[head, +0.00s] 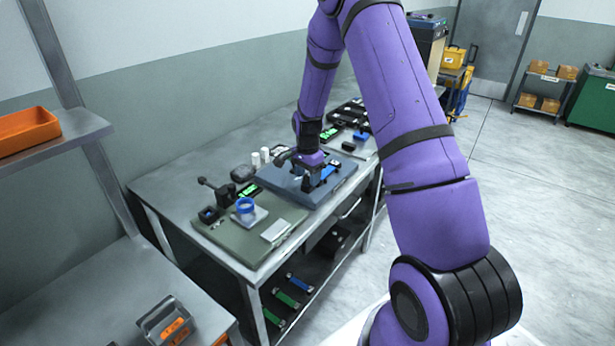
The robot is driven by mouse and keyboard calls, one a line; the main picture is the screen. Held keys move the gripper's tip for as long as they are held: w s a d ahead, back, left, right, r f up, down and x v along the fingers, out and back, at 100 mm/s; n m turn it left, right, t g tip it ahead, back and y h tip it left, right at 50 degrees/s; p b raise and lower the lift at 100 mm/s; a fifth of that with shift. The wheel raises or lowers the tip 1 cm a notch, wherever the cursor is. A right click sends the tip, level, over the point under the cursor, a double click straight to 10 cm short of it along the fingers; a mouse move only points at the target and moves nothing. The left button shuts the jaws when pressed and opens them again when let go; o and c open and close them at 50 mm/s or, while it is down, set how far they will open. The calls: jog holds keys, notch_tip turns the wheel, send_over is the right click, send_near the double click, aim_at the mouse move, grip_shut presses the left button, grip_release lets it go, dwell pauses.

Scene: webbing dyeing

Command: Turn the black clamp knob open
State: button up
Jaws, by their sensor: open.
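My purple arm reaches down to the workbench, and my gripper (308,182) points down over a blue-grey fixture plate (333,188). Its dark fingers are apart, low over the plate. No black clamp knob stands out clearly; it may be hidden under or between the fingers. A small blue part (328,172) lies just right of the fingers. I cannot tell whether the fingers touch anything.
An olive board (218,232) to the left carries a blue ring-shaped part (245,206) and a black lever fitting (216,190). White cylinders (265,155) stand behind the plate. An orange bin (27,130) sits on the left shelf.

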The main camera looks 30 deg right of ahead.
jog(key=shift+f, duration=0.3)
jog(key=c, duration=0.9)
